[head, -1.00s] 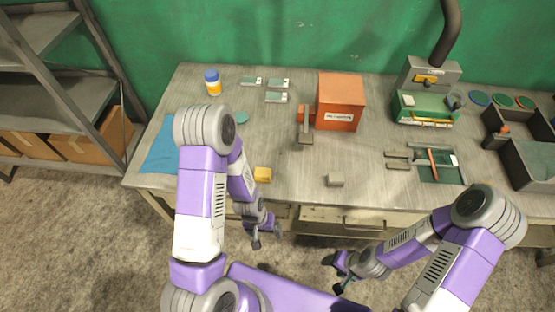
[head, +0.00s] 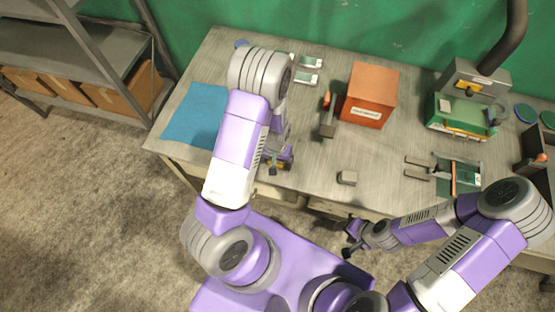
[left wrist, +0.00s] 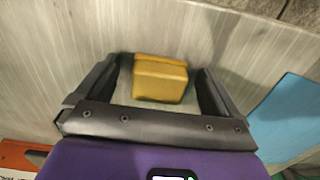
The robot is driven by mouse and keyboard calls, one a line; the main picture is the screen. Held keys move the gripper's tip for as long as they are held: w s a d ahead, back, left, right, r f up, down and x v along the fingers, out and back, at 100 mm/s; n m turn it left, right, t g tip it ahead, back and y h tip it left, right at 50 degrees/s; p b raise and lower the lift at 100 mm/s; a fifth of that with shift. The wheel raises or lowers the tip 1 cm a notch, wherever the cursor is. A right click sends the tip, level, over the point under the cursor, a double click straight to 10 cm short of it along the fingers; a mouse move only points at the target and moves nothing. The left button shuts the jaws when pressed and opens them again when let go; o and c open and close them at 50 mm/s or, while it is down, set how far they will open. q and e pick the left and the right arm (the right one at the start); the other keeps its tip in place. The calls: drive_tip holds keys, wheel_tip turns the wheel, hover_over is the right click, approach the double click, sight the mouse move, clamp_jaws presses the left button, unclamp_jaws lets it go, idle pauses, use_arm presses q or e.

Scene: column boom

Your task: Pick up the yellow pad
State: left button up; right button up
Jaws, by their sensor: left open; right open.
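The yellow pad (left wrist: 160,80) is a small block lying on the grey worktop in the left wrist view. It sits between the two dark fingers of my left gripper (left wrist: 160,88), with a gap visible on each side. In the head view my left gripper (head: 281,166) is over the front part of the table, and it and the arm mostly hide the pad there. The left gripper is open and holds nothing. My right gripper (head: 350,240) is open and empty in front of the table's front edge.
A blue mat (head: 193,117) lies at the table's left end. A shelf (head: 75,65) stands at the left.

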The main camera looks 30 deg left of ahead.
use_arm(q)
drive_tip(key=shift+f, duration=0.2)
drive_tip(key=shift+s, duration=0.1)
drive_tip(key=c, duration=1.1)
drive_tip(key=shift+r, duration=0.1)
drive_tip(key=shift+c, duration=0.2)
wheel_tip(320, 180, up, 10)
drive_tip(key=shift+f+p, duration=0.1)
drive_tip(key=shift+p, duration=0.55)
